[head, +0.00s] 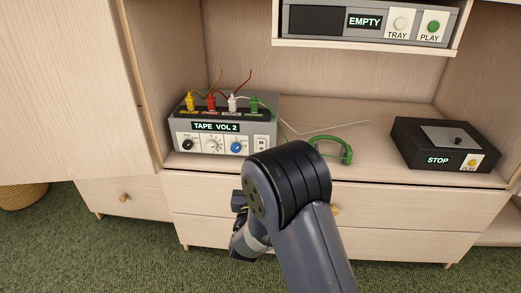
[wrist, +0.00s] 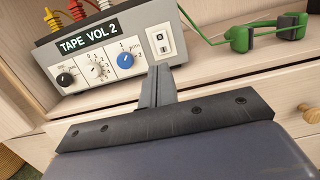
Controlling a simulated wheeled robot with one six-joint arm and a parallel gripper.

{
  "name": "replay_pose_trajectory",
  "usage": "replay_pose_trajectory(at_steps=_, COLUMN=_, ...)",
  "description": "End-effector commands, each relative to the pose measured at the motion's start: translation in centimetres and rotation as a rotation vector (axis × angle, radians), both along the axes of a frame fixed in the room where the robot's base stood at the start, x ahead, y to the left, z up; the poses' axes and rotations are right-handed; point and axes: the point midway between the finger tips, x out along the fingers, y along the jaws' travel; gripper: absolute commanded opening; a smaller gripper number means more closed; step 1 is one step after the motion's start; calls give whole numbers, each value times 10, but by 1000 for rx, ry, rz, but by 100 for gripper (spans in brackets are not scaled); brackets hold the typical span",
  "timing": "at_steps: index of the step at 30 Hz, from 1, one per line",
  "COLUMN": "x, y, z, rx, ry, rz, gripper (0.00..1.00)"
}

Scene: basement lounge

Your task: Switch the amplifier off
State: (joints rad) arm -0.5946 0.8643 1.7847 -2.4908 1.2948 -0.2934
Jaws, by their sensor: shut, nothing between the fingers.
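The amplifier (head: 222,128) is a grey box on the cabinet shelf, with a lit display reading "TAPE VOL 2". It also fills the upper left of the wrist view (wrist: 92,58). Its front has a black knob (wrist: 66,79), a white dial (wrist: 97,71), a blue knob (wrist: 125,60) and a small white switch panel (wrist: 161,40) at the right end. My gripper (wrist: 160,72) is shut and empty, its fingertips in front of and below the switch panel in the picture. I cannot tell whether they touch the amplifier. In the head view my arm partly hides the gripper.
Yellow, red, white and green plugs stand on the amplifier's top. Green headphones (head: 345,150) lie to its right. A black player (head: 425,146) showing "STOP" sits farther right. A disc unit (head: 364,21) showing "EMPTY" is on the shelf above. Drawers (head: 125,198) lie below.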

Motion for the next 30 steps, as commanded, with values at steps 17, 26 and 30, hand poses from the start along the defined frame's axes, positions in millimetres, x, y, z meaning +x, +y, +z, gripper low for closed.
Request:
replay_pose_trajectory(at_steps=17, x=100, y=-5, z=10, rx=1, ry=-3, rz=-3, gripper=0)
replay_pose_trajectory(at_steps=26, x=132, y=-5, z=15, rx=1, ry=-1, rz=-2, gripper=0)
replay_pose_trajectory(at_steps=30, x=136, y=-6, z=17, rx=1, ry=0, rz=-2, gripper=0)
